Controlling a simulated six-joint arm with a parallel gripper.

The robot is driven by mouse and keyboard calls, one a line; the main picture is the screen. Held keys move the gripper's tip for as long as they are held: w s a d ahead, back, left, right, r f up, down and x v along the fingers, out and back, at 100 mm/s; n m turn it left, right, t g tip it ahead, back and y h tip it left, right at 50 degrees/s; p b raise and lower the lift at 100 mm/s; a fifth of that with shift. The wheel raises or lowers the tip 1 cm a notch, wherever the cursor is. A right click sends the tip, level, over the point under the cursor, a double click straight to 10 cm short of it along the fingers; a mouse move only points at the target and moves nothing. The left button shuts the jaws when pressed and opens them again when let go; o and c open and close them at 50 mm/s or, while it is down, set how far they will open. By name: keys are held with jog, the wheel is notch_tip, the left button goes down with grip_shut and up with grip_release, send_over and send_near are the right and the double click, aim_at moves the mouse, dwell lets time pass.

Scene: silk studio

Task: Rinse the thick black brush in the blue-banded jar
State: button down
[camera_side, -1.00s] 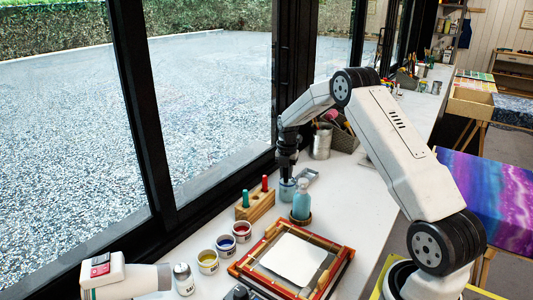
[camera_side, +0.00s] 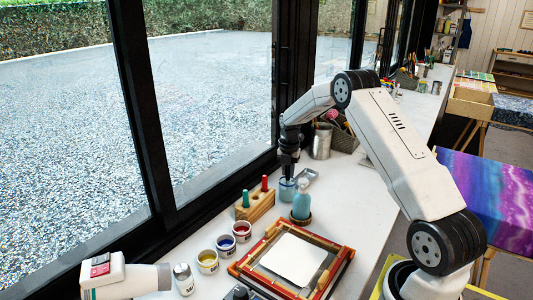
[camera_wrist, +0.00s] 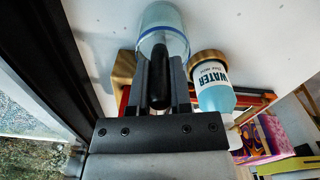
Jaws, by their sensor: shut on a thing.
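My gripper (camera_wrist: 160,92) is shut on the thick black brush (camera_wrist: 157,68), whose dark handle stands between the two fingers. The brush points into the clear jar with a blue band (camera_wrist: 163,20); its bristle end is hidden. In the side view my gripper (camera_side: 288,170) is directly above the blue-banded jar (camera_side: 286,190), which stands upright on the white counter. I cannot tell how deep the brush is in the jar or whether it touches the wall.
A blue water bottle (camera_side: 302,199) stands close in front of the jar; its label shows in the wrist view (camera_wrist: 211,85). A wooden block (camera_side: 256,206) holds green and red tools. Paint pots (camera_side: 225,243) and a framed screen (camera_side: 275,283) lie nearer. The window runs along the left.

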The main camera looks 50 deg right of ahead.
jog(key=shift+s+a+r, duration=0.1)
jog(key=shift+a+r, duration=0.05)
jog(key=shift+r, duration=1.6)
jog(key=shift+s+a+r, duration=0.1)
jog(key=shift+a+r, duration=0.05)
jog(key=shift+r, duration=1.55)
